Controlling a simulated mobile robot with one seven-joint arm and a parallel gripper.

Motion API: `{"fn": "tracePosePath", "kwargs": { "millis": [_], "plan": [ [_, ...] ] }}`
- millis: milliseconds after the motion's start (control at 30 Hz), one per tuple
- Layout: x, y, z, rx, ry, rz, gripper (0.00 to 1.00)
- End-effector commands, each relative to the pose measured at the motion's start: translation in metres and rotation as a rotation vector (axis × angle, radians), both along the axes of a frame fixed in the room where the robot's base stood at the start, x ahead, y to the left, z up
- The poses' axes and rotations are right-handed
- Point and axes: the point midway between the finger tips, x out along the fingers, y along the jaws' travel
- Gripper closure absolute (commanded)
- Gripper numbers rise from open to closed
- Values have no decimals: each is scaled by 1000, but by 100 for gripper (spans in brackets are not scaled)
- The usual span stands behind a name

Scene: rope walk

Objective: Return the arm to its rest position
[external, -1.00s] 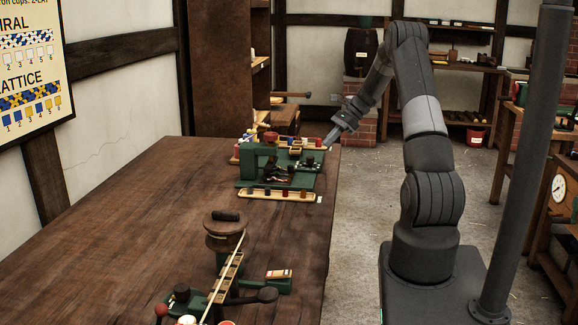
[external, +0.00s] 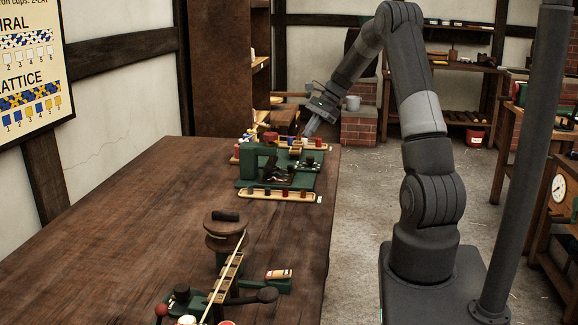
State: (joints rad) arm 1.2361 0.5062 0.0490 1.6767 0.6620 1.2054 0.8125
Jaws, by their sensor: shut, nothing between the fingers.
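My gripper (external: 309,130) is shut and empty. It points down and to the left, in front of the far right corner of the wooden table in the picture. It is above or just behind the green machine (external: 262,165), which has a row of small coloured cups behind it; I cannot tell the exact gap. My arm bends high from its base at the right and reaches over to the left.
The long wooden table (external: 130,220) has a wide bare middle. A wooden strip with cups (external: 278,195) lies before the machine. A brown round fixture (external: 226,228) and a red-knobbed lever (external: 161,310) stand nearer. A dark pole rises right of my arm.

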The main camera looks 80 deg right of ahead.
Motion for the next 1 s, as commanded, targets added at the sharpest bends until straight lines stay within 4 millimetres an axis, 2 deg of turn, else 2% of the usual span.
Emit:
{"fn": "tracePosePath", "kwargs": {
  "millis": [33, 200, 300, 467, 700, 1000],
  "plan": [
    [16, 26, 16, -52, 3, 83, 100],
    [47, 103, 54, -215, 7, 343, 100],
    [57, 150, 73, -308, 1, 495, 100],
    [62, 222, 99, -460, -20, 738, 100],
    [44, 320, 126, -687, -79, 1098, 100],
    [-6, 414, 141, -978, -195, 1528, 100]
  ]
}}
